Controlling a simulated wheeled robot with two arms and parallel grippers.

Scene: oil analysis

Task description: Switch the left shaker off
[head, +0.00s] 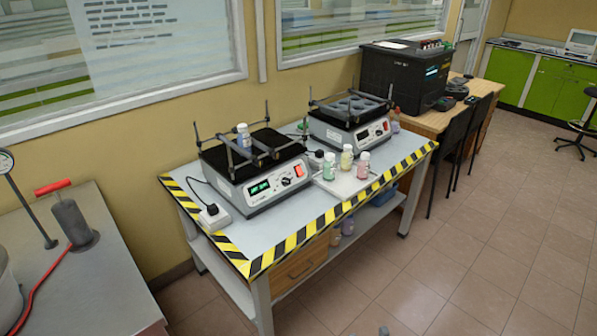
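The left shaker (262,203) stands on the hazard-taped table (232,233). Its green display (258,188) is lit. A knob (286,181) and a red switch (299,170) sit on the right of its front panel. Neither gripper can be made out. A small grey part at the bottom edge is too cropped to identify.
Several capped bottles, one with green contents (329,166), stand on a pale tray (346,185) right of the left shaker. A metal counter (112,290) is at left. The floor in front is clear.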

